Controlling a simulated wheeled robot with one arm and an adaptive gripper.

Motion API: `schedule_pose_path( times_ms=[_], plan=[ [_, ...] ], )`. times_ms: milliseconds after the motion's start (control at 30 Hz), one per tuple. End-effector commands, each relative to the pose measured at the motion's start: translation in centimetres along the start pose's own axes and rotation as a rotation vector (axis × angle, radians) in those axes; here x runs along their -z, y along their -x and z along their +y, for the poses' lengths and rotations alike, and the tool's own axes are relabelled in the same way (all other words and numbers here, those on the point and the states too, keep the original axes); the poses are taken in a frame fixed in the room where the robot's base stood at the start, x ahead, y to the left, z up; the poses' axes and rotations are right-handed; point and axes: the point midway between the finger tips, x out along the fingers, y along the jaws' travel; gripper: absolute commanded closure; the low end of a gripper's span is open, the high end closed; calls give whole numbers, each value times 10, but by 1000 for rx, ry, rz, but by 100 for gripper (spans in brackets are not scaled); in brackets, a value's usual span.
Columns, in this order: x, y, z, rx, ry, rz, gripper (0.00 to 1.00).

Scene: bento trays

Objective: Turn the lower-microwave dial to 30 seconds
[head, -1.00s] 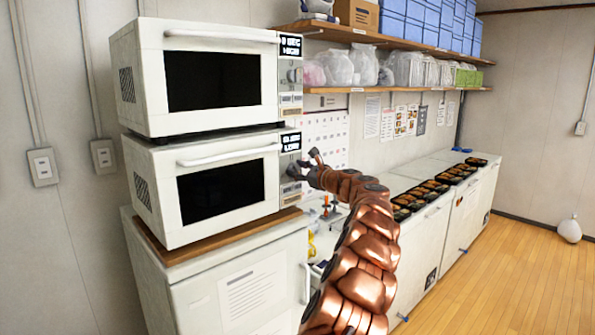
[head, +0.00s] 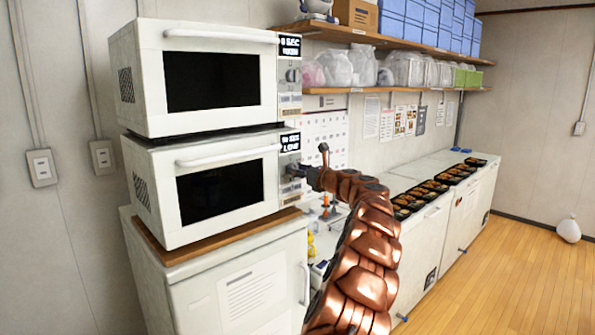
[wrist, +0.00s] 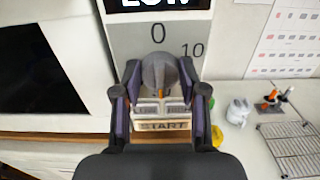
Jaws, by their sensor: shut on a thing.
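The lower microwave (head: 152,205) is white and stands under a second one, its door shut. Its display (head: 290,142) is lit with small text. In the wrist view the display's lower edge (wrist: 157,4) shows cut-off letters that look like LOW. The grey dial (wrist: 160,72) sits below printed marks 0 and 10 and above a START button (wrist: 164,125). My gripper (wrist: 160,80) is shut on the dial, one finger on each side. In the head view my gripper (head: 300,170) is at the control panel and hides the dial.
The upper microwave (head: 152,90) sits directly on top. Both stand on a white cabinet (head: 245,285) with a wooden board. To the right, a counter (head: 405,185) holds several bento trays (head: 437,185). A wire rack (wrist: 290,145) and small items lie beside the panel.

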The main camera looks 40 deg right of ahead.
Motion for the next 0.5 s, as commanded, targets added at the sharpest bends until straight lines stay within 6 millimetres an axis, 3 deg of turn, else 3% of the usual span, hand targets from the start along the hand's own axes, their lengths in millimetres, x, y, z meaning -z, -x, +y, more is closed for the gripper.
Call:
schedule_pose_path(
  times_ms=[267, 300, 500],
  plan=[
    [2, 0, 0, 0, -1, 3, 93],
    [2, 0, 0, 0, 0, 3, 54],
    [1, 0, 0, 0, 0, 2, 34]
  ],
)
